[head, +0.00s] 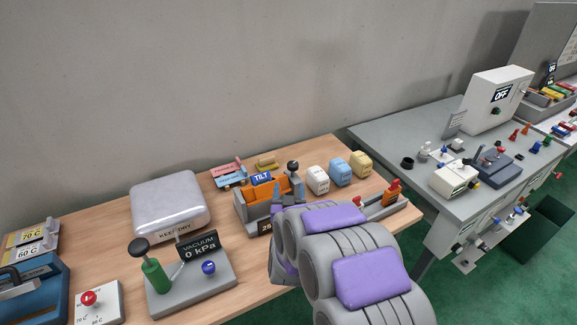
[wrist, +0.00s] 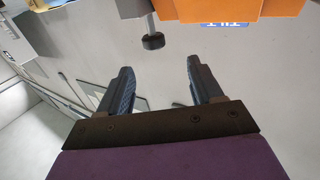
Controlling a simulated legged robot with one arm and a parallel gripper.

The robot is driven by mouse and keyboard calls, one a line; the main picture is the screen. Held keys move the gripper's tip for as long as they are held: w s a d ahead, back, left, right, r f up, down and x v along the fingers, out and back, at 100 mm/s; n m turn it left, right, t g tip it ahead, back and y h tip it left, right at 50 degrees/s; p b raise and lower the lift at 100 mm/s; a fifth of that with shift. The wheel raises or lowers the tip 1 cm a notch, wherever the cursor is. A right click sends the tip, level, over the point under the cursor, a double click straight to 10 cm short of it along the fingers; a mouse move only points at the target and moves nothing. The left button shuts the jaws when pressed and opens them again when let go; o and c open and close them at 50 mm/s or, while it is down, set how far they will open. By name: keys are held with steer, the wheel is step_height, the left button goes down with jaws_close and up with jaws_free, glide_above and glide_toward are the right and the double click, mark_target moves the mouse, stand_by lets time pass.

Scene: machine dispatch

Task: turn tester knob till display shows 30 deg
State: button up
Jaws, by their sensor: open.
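The tilt tester (head: 255,212) stands on the wooden bench, with a grey body, an orange block (head: 278,190) and a blue TILT sign (head: 262,179). A dark round knob (head: 292,166) on a short stem rises at its back right. The display (head: 265,228) on its front is partly covered by my arm; its digits look like "29", but I cannot read them surely. In the wrist view, my gripper (wrist: 158,69) is open and empty. A dark knob on a stem (wrist: 153,41) lies just beyond the gap between the fingertips, apart from them. The orange block (wrist: 268,8) is beside it.
White, blue and yellow blocks (head: 340,172) stand right of the tester. A vacuum unit (head: 190,285) with a green-handled lever and a silver KEEP DRY case (head: 170,205) are to the left. A grey table (head: 400,130) with machines stands right, across a gap.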

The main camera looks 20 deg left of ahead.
mark_target(290, 168)
steer(key=b+x, duration=0.1)
steer(key=x, duration=1)
steer(key=shift+d+f, duration=0.1)
steer(key=shift+w+d, duration=0.1)
steer(key=shift+w, duration=0.2)
steer(key=shift+w+d+r+b, duration=0.3)
steer(key=shift+w+d+r, duration=0.1)
steer(key=shift+d, duration=0.1)
steer(key=shift+a+f, duration=0.2)
steer(key=shift+a, duration=0.55)
steer(key=shift+c, duration=0.8)
steer(key=shift+d, duration=0.3)
steer(key=c, duration=0.5)
steer(key=shift+c, duration=1.4)
